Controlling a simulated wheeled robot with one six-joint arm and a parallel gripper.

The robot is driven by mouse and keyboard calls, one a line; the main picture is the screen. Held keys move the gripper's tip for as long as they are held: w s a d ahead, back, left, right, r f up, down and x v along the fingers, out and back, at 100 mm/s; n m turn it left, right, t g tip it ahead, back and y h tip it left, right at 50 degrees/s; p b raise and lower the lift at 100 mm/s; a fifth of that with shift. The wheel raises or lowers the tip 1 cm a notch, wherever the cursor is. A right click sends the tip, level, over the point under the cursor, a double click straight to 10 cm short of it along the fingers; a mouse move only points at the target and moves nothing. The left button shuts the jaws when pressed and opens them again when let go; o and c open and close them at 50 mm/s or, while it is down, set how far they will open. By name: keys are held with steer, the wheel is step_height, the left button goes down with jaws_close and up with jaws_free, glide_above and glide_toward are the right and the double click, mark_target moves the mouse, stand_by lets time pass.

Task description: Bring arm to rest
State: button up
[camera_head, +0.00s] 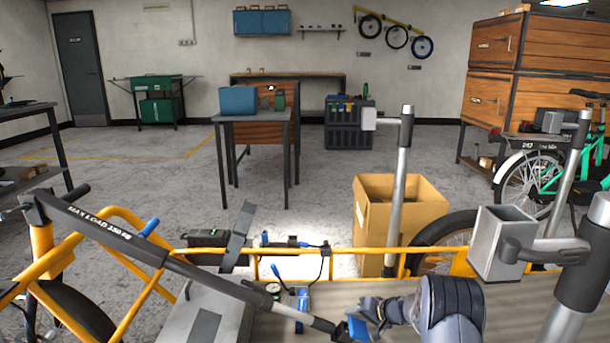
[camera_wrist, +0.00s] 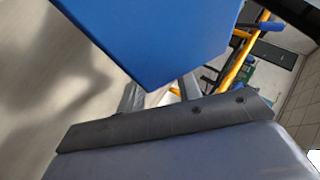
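My gripper (camera_head: 372,312) is low in the head view, above the wooden deck of a yellow cargo bike and pointing left. The bar, lettered with a max load, slopes down from the upper left. In the wrist view a large blue surface (camera_wrist: 150,35) fills the top. A dark strip with bolts (camera_wrist: 165,122) crosses below it, above a grey-blue block. The finger gap is not clear.
The bike's yellow rail (camera_head: 340,251) runs behind my gripper. A grey post (camera_head: 403,165) rises behind it, and a metal box on a post (camera_head: 505,243) stands to the right. A cardboard box (camera_head: 420,195) and a table with a blue case (camera_head: 238,100) are farther back.

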steer(key=shift+w+a+r+n+g+y, duration=0.15)
steer(key=shift+n+y, duration=0.2)
steer(key=shift+n, duration=0.25)
steer(key=shift+a+f+n+g+y, duration=0.15)
steer(key=shift+n+y, duration=0.2)
steer(key=shift+n, duration=0.25)
steer(key=shift+r, duration=0.1)
steer(key=shift+r, duration=0.1)
